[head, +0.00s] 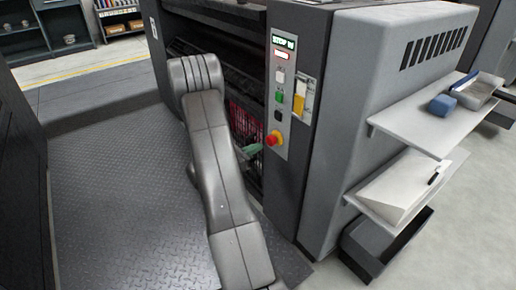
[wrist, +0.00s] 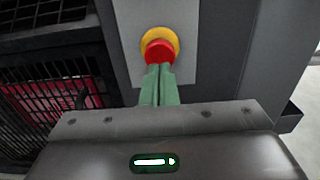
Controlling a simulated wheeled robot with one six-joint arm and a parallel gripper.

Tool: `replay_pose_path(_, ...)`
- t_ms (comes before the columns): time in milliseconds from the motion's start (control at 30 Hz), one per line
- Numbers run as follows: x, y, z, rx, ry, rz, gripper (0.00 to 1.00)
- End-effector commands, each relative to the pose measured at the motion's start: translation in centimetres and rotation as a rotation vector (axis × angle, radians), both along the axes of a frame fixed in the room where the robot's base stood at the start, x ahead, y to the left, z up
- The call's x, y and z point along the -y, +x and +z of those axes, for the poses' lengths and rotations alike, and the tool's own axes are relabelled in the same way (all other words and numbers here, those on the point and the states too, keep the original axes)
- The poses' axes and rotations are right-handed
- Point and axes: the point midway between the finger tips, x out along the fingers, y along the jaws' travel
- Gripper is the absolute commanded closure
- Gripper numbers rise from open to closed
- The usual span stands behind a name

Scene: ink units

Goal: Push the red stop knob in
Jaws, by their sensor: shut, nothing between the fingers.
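The red stop knob (head: 273,138) with its yellow collar sits at the bottom of the light grey control panel (head: 287,75) on the machine's side. In the wrist view the red knob (wrist: 159,52) is at top centre, in front of the yellow ring. My gripper (wrist: 160,70) has green fingers, shut together with nothing between them. Their tips point at the knob and overlap its lower edge; I cannot tell whether they touch it. In the head view my gripper (head: 252,149) is just left of the knob, partly behind my arm.
Above the knob the panel carries a black button, a green button (head: 279,97), a white button and a lit display (head: 284,43). A yellow-and-white tag (head: 299,98) hangs beside them. A dark grille with red behind it (wrist: 60,95) is left of the knob. Shelves (head: 420,125) jut out at right.

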Motion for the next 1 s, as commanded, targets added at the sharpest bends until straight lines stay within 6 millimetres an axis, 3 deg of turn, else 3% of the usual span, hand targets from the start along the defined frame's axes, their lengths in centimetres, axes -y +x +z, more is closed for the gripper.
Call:
replay_pose_path(300,-5.2,-3.5,0.2,-0.003,-0.002,0.006,1.00)
replay_pose_path(500,-7.4,-5.2,0.1,-0.004,-0.002,0.004,1.00)
replay_pose_path(1000,-8.5,-6.0,0.0,-0.002,-0.002,0.001,1.00)
